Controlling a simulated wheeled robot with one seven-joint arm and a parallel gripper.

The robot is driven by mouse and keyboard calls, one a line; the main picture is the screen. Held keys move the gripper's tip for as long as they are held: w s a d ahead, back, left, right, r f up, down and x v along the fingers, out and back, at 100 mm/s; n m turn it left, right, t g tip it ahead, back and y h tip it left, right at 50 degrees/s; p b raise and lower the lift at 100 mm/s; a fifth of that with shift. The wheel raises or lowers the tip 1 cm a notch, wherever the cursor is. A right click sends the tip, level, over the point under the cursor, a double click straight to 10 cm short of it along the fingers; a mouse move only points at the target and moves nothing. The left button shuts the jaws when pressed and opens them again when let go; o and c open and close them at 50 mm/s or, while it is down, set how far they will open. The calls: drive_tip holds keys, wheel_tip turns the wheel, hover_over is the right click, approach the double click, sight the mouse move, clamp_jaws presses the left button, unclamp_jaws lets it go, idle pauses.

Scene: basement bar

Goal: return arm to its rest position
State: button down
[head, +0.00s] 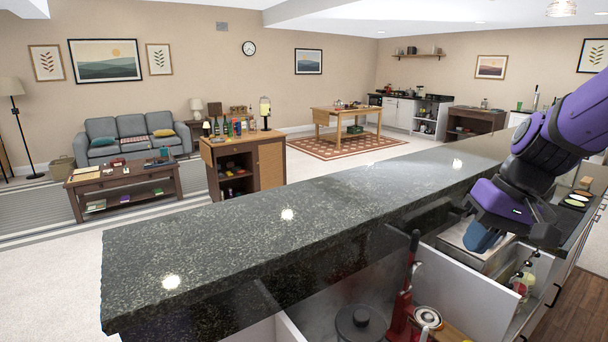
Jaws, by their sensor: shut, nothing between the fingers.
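My purple and black arm reaches in from the right edge of the head view. It bends down to my gripper (500,207), which hangs over the open, cabinet-like space behind the dark granite bar top (270,222). My gripper is shut and holds nothing. Its fingertips cannot be made out clearly. A blue shape (481,238) shows just below the gripper; I cannot tell what it is or whether they touch.
A red upright tool (404,300), a dark round lidded pot (360,324) and a white panel (462,290) are below the bar top. A shelf cabinet (270,163) with bottles stands beyond the bar. The bar top's left stretch is clear.

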drive_tip(key=s+d+r+t+h, duration=0.1)
drive_tip(key=s+r+t+h, duration=0.1)
drive_tip(key=s+r, duration=0.2)
drive_tip(key=s+d+r+t+h, duration=0.1)
drive_tip(key=s+r+t, duration=0.1)
drive_tip(key=s, duration=0.7)
drive_tip(key=shift+s+r+h, duration=0.2)
drive_tip(key=shift+r+h, duration=0.2)
drive_tip(key=shift+r, duration=0.45)
